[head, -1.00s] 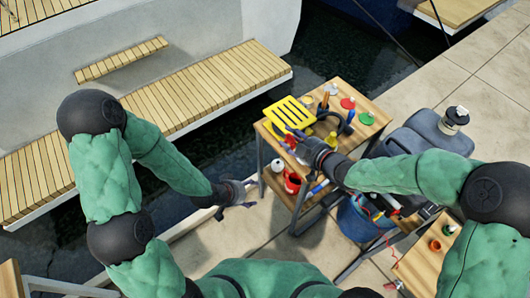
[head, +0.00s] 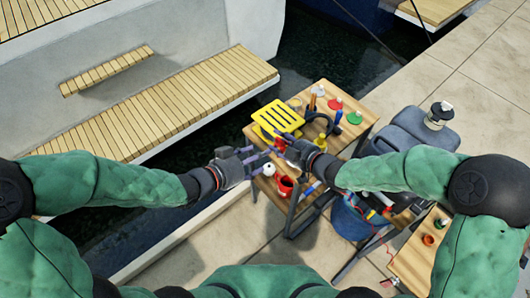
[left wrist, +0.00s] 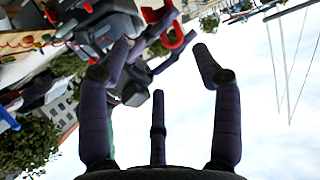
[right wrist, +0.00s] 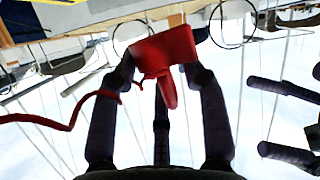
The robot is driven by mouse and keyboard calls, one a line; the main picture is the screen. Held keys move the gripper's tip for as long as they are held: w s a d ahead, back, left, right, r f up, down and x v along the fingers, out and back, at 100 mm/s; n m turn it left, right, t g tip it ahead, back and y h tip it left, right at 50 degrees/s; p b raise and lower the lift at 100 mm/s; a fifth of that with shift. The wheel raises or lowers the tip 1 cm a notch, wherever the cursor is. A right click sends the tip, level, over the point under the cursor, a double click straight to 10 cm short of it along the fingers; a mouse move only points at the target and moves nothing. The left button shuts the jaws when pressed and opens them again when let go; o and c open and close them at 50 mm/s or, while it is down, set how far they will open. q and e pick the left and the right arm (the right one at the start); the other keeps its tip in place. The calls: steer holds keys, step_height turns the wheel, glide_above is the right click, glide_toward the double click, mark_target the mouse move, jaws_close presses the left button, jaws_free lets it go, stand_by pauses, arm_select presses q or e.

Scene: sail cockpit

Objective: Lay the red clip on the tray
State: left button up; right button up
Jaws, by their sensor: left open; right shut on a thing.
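The red clip (right wrist: 165,55) is held between the fingers of my right gripper (right wrist: 165,70), with a red cable trailing left in the right wrist view. In the head view my right gripper (head: 290,150) is above the near part of the wooden table, and the clip (head: 280,144) shows small at its tips. The yellow slotted tray (head: 278,117) lies on the table's far left, beyond both grippers. My left gripper (head: 258,160) is open and empty, just left of the right one. Its spread fingers (left wrist: 160,62) show in the left wrist view.
A red mug (head: 285,187) and a white bottle (head: 267,171) stand at the table's near side. Several tools and colored discs (head: 335,103) stand at the back right. A grey case (head: 405,135) is right of the table. Dark water lies to the left.

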mark_target(280, 147)
arm_select(q)
steer(key=x, duration=1.1)
steer(key=shift+w+d+f, duration=0.15)
steer(key=shift+w+f, duration=0.05)
steer(key=shift+f, duration=0.05)
steer(key=c, duration=0.9)
arm_select(e)
steer(key=o, duration=1.1)
steer(key=shift+c, duration=0.2)
